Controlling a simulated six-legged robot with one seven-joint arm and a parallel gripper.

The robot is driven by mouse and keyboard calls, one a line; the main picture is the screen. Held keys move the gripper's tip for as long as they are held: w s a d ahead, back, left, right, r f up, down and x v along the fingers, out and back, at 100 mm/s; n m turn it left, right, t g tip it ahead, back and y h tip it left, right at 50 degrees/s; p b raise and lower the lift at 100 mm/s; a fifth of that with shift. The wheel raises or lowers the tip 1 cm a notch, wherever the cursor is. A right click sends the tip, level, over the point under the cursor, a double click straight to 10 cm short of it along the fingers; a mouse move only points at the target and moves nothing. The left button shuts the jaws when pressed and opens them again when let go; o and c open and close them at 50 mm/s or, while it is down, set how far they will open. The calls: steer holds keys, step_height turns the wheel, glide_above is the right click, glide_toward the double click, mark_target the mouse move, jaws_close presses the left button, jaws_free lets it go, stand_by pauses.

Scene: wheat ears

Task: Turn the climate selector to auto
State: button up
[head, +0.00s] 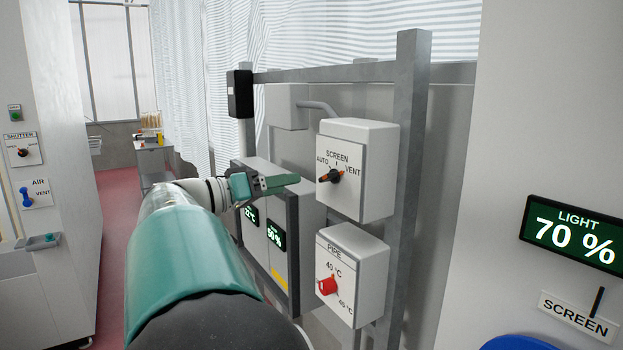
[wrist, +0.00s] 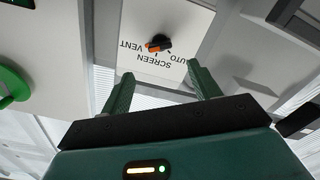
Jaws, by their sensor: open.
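No label reads climate; the selector with an AUTO mark is on the white SCREEN box (head: 377,160), with AUTO at left and VENT at right in the head view. Its knob (head: 331,175) is black and orange. In the wrist view the panel is upside down and the knob (wrist: 158,43) has its orange end toward VENT. My gripper (head: 294,180) is open and empty, just left of the knob and apart from it. In the wrist view my gripper's fingertips (wrist: 161,78) are spread below the knob, with nothing between them.
Below is a PIPE box (head: 350,270) with a red knob (head: 327,286). Grey metal posts (head: 409,160) frame the boxes. A display panel (head: 277,237) lies behind my arm. At left are a SHUTTER dial (head: 22,152) and a blue AIR handle (head: 27,197). A LIGHT display (head: 568,233) is at right.

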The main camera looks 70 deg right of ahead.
mark_target(322, 180)
steer(key=x, duration=0.9)
steer(key=shift+s+d, duration=0.25)
steer(key=shift+d, duration=0.05)
steer(key=c, duration=1)
steer(key=shift+n, duration=0.3)
steer(key=n, duration=0.5)
steer(key=shift+w+f, duration=0.1)
steer(key=n, duration=0.6)
steer(key=shift+n, duration=0.3)
steer(key=n, duration=0.6)
steer(key=shift+f, duration=0.15)
steer(key=n, duration=0.5)
steer(key=shift+n, duration=0.4)
